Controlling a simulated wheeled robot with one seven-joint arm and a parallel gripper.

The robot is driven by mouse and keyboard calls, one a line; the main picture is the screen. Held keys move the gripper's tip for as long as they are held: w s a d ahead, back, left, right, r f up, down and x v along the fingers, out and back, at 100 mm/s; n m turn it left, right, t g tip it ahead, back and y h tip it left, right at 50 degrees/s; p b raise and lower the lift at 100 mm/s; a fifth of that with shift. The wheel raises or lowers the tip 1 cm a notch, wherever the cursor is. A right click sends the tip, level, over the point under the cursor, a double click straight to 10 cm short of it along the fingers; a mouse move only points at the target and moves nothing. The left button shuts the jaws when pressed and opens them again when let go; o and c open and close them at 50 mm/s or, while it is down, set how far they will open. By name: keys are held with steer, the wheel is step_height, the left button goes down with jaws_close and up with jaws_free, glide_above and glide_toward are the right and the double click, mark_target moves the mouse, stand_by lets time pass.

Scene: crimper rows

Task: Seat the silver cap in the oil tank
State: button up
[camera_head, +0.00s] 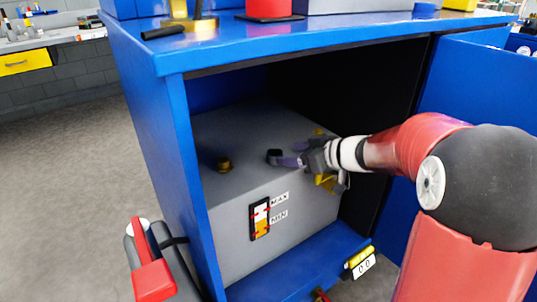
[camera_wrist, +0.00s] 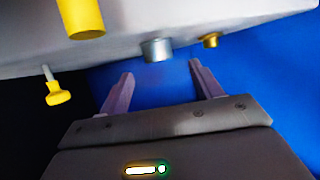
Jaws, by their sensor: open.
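The grey oil tank (camera_head: 240,130) sits inside the blue cabinet, with a MAX/MIN level gauge on its front face. In the wrist view the silver cap (camera_wrist: 156,51) is a short cylinder on the tank (camera_wrist: 262,12), just beyond and between my fingertips. In the head view a short dark piece (camera_head: 274,157) on the tank's top fits its place. Whether it is seated in an opening cannot be told. My gripper (camera_head: 292,160) is over the tank's top, reaching from the right. In the wrist view my gripper (camera_wrist: 162,72) is open with nothing between the fingers.
A brass fitting (camera_head: 224,164) stands left of the cap on the tank. A yellow cylinder (camera_wrist: 80,17) and a yellow knob (camera_wrist: 58,94) are close to my gripper. The cabinet's side wall (camera_head: 160,150), top and open door (camera_head: 470,85) bound the space.

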mark_target(277, 153)
steer(key=x, duration=0.6)
steer(key=shift+w+a+b, duration=0.15)
steer(key=shift+w+b, duration=0.1)
steer(key=shift+b, duration=0.15)
steer(key=c, duration=1.1)
